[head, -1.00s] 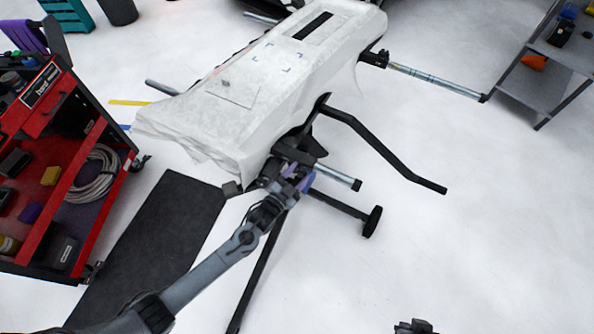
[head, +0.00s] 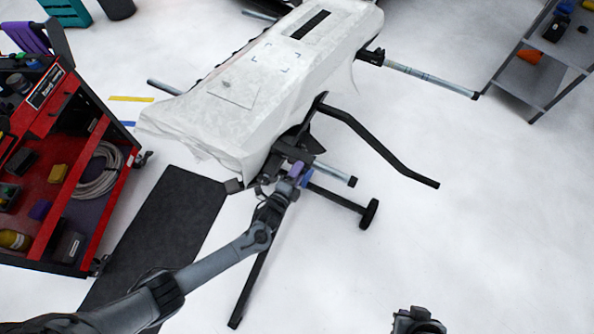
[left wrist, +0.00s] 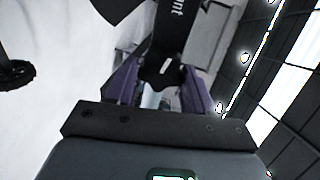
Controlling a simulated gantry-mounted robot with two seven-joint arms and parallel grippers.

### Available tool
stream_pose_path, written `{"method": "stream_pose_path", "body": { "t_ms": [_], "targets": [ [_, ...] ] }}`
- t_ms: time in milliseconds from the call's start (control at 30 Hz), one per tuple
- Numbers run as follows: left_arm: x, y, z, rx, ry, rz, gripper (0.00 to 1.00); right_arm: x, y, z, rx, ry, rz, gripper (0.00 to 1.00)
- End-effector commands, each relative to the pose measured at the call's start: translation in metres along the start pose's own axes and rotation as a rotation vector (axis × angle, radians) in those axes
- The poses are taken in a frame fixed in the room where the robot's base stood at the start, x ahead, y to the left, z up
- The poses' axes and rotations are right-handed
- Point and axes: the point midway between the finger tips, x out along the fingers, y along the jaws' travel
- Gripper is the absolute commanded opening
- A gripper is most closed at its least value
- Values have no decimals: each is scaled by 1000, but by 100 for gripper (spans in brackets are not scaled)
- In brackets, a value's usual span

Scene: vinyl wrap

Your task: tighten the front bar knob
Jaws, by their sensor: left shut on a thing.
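The stand under the white wrapped panel (head: 270,80) has a short grey front bar (head: 336,173) sticking out to the right. My left gripper (head: 299,174), with purple fingers, is at the inner end of this bar, below the panel's near edge. In the left wrist view the purple fingers (left wrist: 158,92) are closed on either side of a black knob (left wrist: 162,72) with a small white mark. The knob is mostly hidden by the gripper in the head view. My right gripper (head: 418,321) shows only partly at the bottom edge; its jaws cannot be made out.
A red tool cart (head: 75,165) stands at the left, beside a dark mat (head: 165,240). Black stand legs (head: 375,145) reach out right and toward me. A second bar (head: 430,80) extends at the far right, near a grey shelf (head: 530,85). Floor at the right is clear.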

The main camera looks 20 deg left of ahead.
Motion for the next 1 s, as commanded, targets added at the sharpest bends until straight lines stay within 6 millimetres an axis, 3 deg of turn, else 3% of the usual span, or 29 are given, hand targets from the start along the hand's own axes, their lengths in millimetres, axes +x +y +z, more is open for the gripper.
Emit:
{"method": "stream_pose_path", "body": {
  "t_ms": [1000],
  "targets": [
    [2,3,-1,958,-110,-4,22,-18,-1,-6,7,1,-6,0]
  ]
}}
